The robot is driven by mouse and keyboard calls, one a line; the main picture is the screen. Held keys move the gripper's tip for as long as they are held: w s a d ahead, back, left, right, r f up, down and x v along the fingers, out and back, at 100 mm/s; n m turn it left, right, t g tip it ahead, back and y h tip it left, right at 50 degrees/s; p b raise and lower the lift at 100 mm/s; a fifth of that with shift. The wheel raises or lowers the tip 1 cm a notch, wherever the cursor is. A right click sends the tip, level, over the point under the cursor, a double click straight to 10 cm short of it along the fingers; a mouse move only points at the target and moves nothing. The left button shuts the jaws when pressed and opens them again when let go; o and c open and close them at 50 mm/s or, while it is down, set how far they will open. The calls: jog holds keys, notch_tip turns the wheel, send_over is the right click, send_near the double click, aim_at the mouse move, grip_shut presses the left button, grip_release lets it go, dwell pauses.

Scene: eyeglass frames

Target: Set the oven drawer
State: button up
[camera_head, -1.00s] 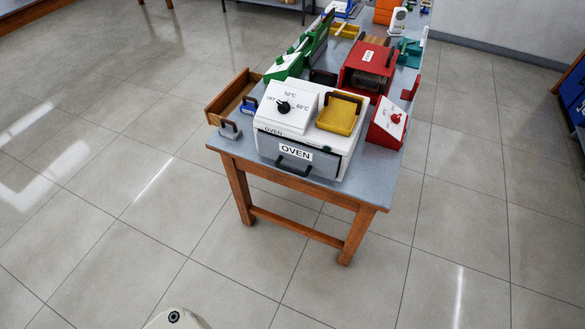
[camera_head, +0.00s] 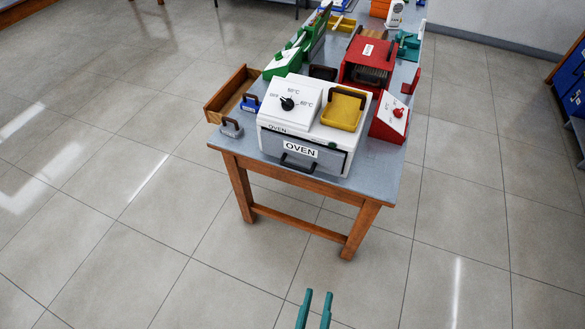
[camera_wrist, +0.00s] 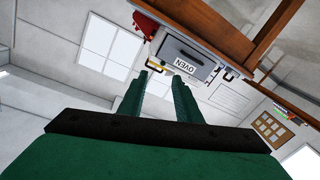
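The white oven (camera_head: 290,135) stands at the near end of the grey-topped table. Its grey front drawer (camera_head: 275,148) carries an OVEN label and a dark handle (camera_head: 298,164), and appears shut. The drawer also shows, tilted, in the wrist view (camera_wrist: 184,59). A dial (camera_head: 287,104) with temperature marks is on the oven's sloped top. My gripper (camera_head: 318,293) has two green fingers, apart and empty, low in the head view, well short of the table. In the wrist view the open fingers (camera_wrist: 160,77) point towards the oven.
A yellow tray (camera_head: 342,110) sits on the oven top. A red control box (camera_head: 391,119) is to its right, and a red oven (camera_head: 366,63) behind. A wooden drawer (camera_head: 232,95) is at the left. The floor before the table is clear.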

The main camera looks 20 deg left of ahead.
jog(key=w+a+f+n+t+y, duration=0.1)
jog(key=w+a+n+y, duration=0.15)
jog(key=w+n, duration=0.35)
jog(key=w+a+f+n+y, duration=0.1)
jog(key=w+a+n+y, duration=0.1)
jog(key=w+n+y, duration=0.45)
jog(key=n+g+y, duration=0.3)
jog(key=n+g, duration=0.1)
jog(key=n, duration=0.7)
send_near(296, 167)
jog(key=x, duration=0.9)
jog(key=shift+w+a+f, duration=0.15)
jog(key=shift+w+f, duration=0.2)
jog(key=shift+w+g, duration=0.1)
jog(key=shift+g, duration=0.3)
grip_shut()
jog(key=shift+a, duration=0.25)
